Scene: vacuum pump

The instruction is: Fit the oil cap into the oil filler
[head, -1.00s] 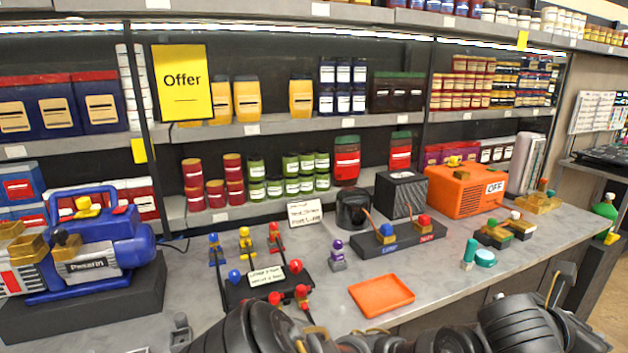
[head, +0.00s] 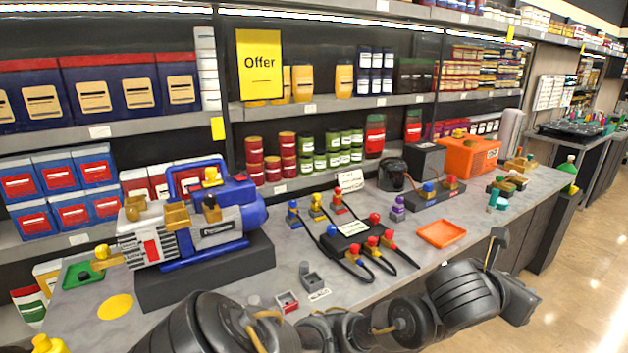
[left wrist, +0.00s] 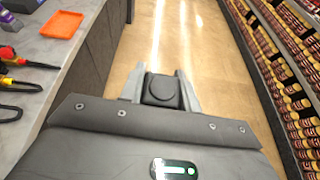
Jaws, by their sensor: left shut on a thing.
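The blue vacuum pump (head: 232,226) stands on a black block at the left of the counter. Brass fittings (head: 177,216), a dark knob on brass (head: 211,210) and a yellow knob (head: 211,177) sit on its top. I cannot tell which is the oil filler. In the left wrist view my left gripper (left wrist: 162,88) is shut on a black block-like piece with a round top, apparently the oil cap (left wrist: 163,91). It is held over the aisle floor, clear of the counter and away from the pump. My right gripper is not in view.
An orange tray (head: 442,234), a cable board (head: 358,238) and small grey parts (head: 313,279) lie on the counter (head: 290,255). A green tray (head: 82,275) and a yellow disc (head: 115,307) lie left of the pump. Shelves (left wrist: 285,60) line the aisle's far side.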

